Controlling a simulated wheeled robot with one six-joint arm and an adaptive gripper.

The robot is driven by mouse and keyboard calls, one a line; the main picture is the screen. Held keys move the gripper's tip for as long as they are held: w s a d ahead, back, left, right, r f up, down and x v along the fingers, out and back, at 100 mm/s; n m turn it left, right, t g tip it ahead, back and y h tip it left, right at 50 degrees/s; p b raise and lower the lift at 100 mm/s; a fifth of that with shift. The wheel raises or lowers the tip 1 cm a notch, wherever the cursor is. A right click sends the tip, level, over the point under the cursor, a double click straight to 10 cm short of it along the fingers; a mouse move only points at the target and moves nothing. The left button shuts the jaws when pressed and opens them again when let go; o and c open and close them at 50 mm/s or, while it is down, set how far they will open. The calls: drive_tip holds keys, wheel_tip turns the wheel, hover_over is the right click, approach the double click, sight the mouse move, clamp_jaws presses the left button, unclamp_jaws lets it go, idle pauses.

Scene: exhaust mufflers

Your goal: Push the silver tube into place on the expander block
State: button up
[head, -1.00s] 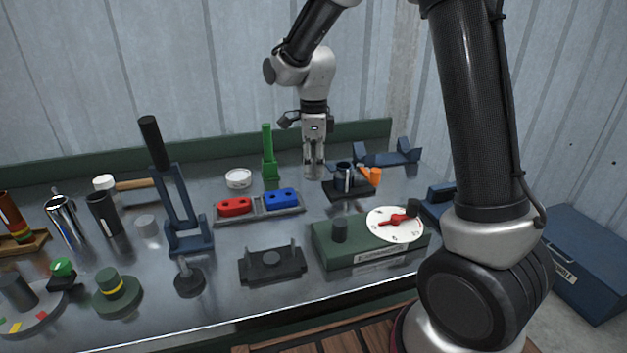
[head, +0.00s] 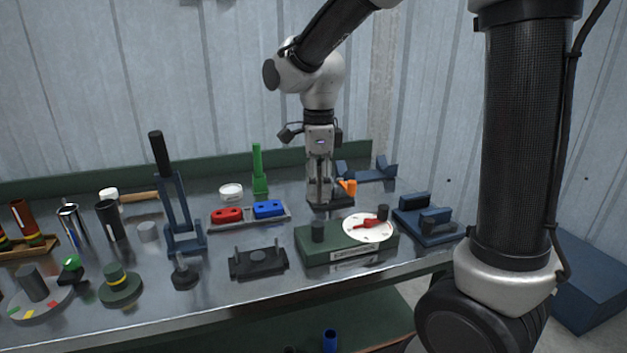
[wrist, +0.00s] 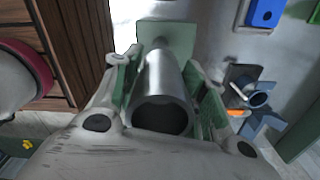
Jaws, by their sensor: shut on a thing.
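My gripper (head: 320,200) is shut on the silver tube (wrist: 165,82), which fills the space between the green-padded fingers in the wrist view. The tube's open near end faces the wrist camera. In the head view the tube hangs upright between the fingers and is hard to make out. Below it stands a green block (head: 345,248) with a short dark post (head: 317,232) and a white dial with a red pointer (head: 369,226); it looks like the expander block. The post shows below the fingertips, apparently with a gap. The green block (wrist: 178,38) also shows beyond the tube's far end.
A black stand (head: 335,204) with an orange part (head: 348,187) is behind the gripper. A tray with red (head: 227,215) and blue (head: 268,209) blocks is to the left. A blue fixture (head: 425,218) is to the right. A black pronged fixture (head: 258,262) is front left.

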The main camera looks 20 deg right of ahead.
sight(318, 224)
drive_tip(key=shift+w+f, duration=0.1)
drive_tip(key=shift+f, duration=3.1)
drive_tip(key=shift+f, duration=0.2)
drive_tip(key=shift+f, duration=2.25)
drive_tip(key=shift+f, duration=0.1)
drive_tip(key=o, duration=1)
